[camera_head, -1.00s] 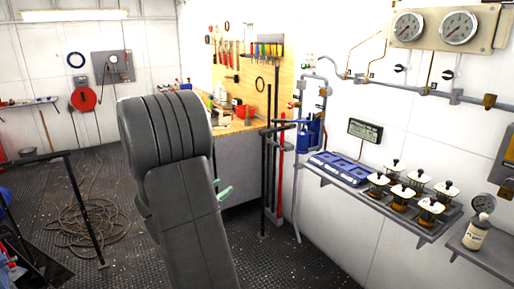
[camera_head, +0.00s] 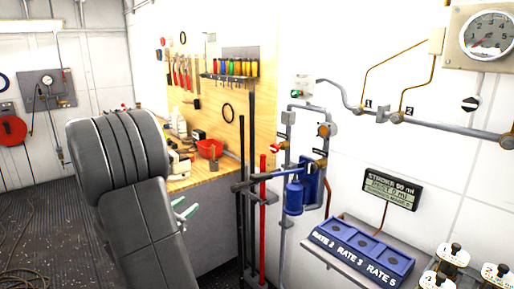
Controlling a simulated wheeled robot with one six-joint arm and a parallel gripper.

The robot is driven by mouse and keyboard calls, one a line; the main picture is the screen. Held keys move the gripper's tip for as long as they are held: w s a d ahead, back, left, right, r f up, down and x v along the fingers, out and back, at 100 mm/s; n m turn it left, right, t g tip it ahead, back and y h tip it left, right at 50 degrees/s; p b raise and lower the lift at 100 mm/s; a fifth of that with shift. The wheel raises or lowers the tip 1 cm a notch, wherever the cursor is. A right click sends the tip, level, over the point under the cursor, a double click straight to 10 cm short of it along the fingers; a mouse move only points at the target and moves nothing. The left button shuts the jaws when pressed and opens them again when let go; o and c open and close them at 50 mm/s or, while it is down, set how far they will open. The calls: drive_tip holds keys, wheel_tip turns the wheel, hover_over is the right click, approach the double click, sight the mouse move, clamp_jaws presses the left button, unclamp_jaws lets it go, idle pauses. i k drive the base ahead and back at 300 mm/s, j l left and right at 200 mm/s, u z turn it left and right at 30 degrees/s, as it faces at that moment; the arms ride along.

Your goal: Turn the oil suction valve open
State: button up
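My gripper (camera_head: 184,207) shows only as small pale green tips past the right side of my dark grey arm; the rest is hidden, and I cannot tell whether it is open or shut. It is left of the blue hand pump (camera_head: 295,197) on the wall pipework. A small red-handled valve (camera_head: 275,148) sits on the pipe just above the pump. A round brass-coloured fitting (camera_head: 323,130) is to its right. Two tagged fittings (camera_head: 398,116) sit on the grey pipe further right. No readable label shows which of these is the oil suction valve.
A workbench (camera_head: 208,180) with a red container (camera_head: 209,149) stands behind my arm. Upright black and red bars (camera_head: 262,220) stand left of the pump. A shelf with blue RATE blocks (camera_head: 358,249) juts out at lower right, below a display (camera_head: 392,189). Textured floor is open at lower left.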

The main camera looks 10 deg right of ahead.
sight(274, 148)
drive_tip(key=i+z, duration=0.25)
drive_tip(key=i, duration=0.15)
drive_tip(key=i+j+z, duration=0.55)
drive_tip(key=i, duration=0.25)
drive_tip(key=l, duration=0.1)
